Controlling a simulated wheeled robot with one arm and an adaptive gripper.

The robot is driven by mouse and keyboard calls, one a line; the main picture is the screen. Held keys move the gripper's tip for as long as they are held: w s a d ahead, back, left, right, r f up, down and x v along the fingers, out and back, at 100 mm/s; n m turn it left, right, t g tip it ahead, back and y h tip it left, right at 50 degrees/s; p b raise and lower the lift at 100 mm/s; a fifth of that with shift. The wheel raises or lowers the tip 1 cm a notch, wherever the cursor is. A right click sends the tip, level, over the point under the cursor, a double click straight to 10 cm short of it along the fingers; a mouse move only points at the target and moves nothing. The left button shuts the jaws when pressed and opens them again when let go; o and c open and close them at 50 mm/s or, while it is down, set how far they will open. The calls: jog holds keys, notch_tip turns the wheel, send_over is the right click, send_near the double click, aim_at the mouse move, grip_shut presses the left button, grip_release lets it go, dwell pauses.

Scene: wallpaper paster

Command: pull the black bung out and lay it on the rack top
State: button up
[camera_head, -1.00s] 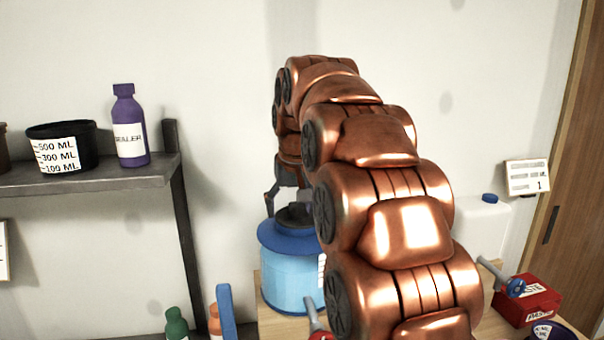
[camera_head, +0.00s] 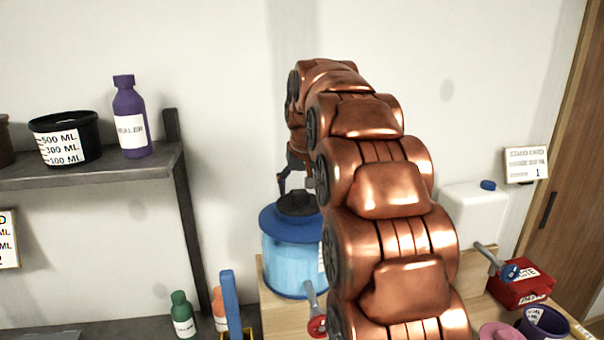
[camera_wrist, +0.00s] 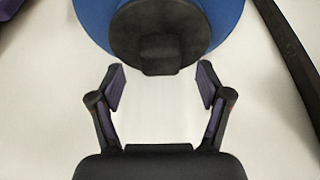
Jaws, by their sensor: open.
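The black bung (camera_head: 297,203) sits in the blue lid of a light-blue drum (camera_head: 290,262), left of my arm. In the wrist view the bung (camera_wrist: 160,52) shows as a dark disc with a raised grip, set in the blue lid (camera_wrist: 92,12). My gripper (camera_head: 291,188) is at the bung in the head view. In the wrist view my gripper (camera_wrist: 160,85) is open, with nothing between its fingers, and the bung lies just beyond the fingertips. A dark shelf rack (camera_head: 90,172) stands at the left.
A black measuring tub (camera_head: 65,138) and a purple sealer bottle (camera_head: 131,117) stand on the shelf, with a narrow gap between them. Green (camera_head: 182,314) and orange bottles stand below. A white jerrycan (camera_head: 473,212) and a red box (camera_head: 520,287) are on the right.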

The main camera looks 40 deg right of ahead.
aim_at(300, 192)
jog(key=shift+p+x, duration=0.4)
jog(key=shift+x, duration=0.95)
jog(key=c, duration=1.4)
jog(key=shift+r, duration=0.4)
jog(key=shift+r, duration=1.2)
jog(key=shift+r, duration=0.25)
jog(key=shift+r, duration=1.95)
